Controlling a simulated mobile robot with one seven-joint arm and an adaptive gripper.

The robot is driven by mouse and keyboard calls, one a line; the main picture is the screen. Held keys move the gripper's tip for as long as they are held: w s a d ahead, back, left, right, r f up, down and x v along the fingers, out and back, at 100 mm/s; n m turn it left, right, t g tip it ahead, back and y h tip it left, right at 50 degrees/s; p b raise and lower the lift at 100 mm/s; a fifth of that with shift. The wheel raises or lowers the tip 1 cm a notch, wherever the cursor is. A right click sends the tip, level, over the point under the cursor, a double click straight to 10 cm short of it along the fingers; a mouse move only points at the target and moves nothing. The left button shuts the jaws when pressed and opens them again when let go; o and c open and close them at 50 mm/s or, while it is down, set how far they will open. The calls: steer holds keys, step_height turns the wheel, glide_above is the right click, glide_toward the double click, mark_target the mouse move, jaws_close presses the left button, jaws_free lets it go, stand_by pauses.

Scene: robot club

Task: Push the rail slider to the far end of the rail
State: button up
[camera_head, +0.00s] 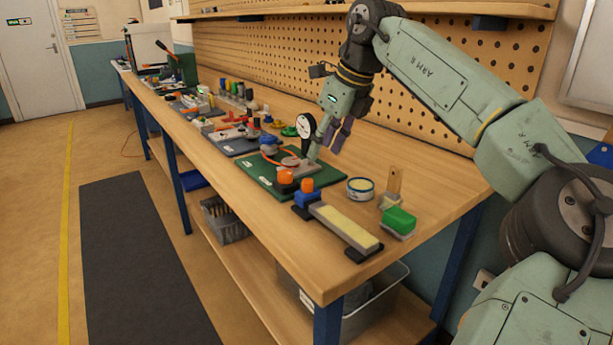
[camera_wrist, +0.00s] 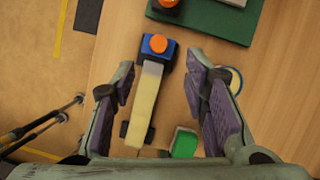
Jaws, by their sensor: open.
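The rail (camera_head: 345,226) lies near the front end of the bench, a pale yellow strip between dark end feet. The slider (camera_head: 307,195), a blue block with an orange knob, sits at the rail's end beside the green board. In the wrist view the slider (camera_wrist: 157,46) is at the top end of the rail (camera_wrist: 145,105), and the rest of the strip is bare. My gripper (camera_head: 329,143) is open and empty above the bench, behind the slider. In the wrist view its purple-padded fingers (camera_wrist: 160,72) appear on either side of the rail; no contact shows.
A green board (camera_head: 263,182) with a dial gauge (camera_head: 306,126) stands beyond the slider. A round tin (camera_head: 360,188), a green-topped block (camera_head: 398,222) and a wooden upright (camera_head: 395,180) stand right of the rail. Pegboard (camera_head: 440,105) backs the bench. Its front corner is clear.

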mark_target(308, 180)
steer(key=x, duration=0.9)
steer(key=shift+a+f+p, duration=0.25)
steer(key=shift+f+p, duration=0.05)
jaws_close()
stand_by(0.4)
